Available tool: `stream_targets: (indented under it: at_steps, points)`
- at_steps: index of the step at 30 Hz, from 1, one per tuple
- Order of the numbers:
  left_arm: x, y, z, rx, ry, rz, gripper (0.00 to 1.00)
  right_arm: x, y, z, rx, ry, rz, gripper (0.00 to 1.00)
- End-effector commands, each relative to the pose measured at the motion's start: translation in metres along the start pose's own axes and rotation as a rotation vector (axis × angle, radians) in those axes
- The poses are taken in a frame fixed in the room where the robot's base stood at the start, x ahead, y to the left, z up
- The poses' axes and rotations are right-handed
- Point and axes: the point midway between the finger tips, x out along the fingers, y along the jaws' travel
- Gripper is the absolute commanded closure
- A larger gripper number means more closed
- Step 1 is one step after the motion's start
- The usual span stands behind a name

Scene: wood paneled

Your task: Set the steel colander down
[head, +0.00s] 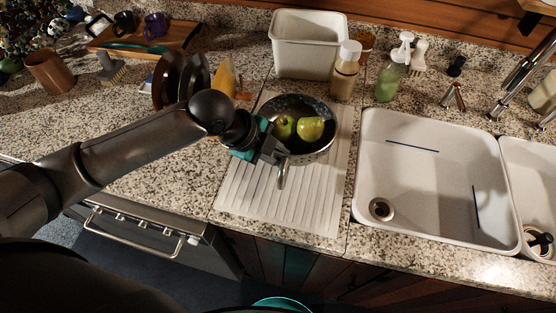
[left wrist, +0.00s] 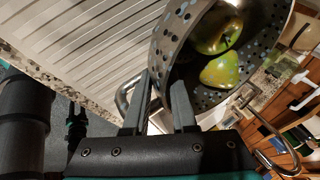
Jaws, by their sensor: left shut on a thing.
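The steel colander (head: 290,104) is a dark, perforated bowl over the white ridged drainboard (head: 262,203). It holds a green apple (head: 285,127) and a green pear (head: 311,129); both also show in the left wrist view, inside the perforated bowl (left wrist: 172,38). A loop handle (head: 283,174) points to the front. My left gripper (head: 270,152) is shut on the colander at its near left side. The fingers (left wrist: 158,105) hide the exact grip. I cannot tell whether the colander's base touches the drainboard. My right gripper is not in view.
A white sink (head: 425,180) lies to the right. Behind stand a white bin (head: 308,45), a tan bottle (head: 345,72) and a green soap bottle (head: 390,78). Dark plates in a rack (head: 170,80) stand at the left. The drainboard's front part is clear.

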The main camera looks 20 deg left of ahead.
Motion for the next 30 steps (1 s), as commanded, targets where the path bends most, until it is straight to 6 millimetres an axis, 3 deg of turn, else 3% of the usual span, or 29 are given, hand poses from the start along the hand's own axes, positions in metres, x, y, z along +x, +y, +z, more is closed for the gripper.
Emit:
stream_targets:
  at_steps: [5,14,15,21,23,30]
  points:
    - [0.021,0.009,0.006,0.001,0.003,-0.006,1.0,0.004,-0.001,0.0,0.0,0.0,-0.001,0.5]
    - [0.021,0.009,0.007,0.003,0.001,-0.007,1.0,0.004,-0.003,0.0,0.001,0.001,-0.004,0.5]
    - [0.023,0.011,0.008,0.0,0.0,0.0,0.73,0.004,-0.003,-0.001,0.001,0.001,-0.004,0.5]
    - [0.022,0.011,0.007,0.001,0.0,0.0,0.51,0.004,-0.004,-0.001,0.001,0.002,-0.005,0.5]
    - [0.022,0.011,0.007,0.0,0.0,0.0,0.45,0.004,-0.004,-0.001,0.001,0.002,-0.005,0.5]
    - [0.022,0.011,0.007,0.001,0.0,0.0,0.45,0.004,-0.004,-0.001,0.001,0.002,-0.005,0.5]
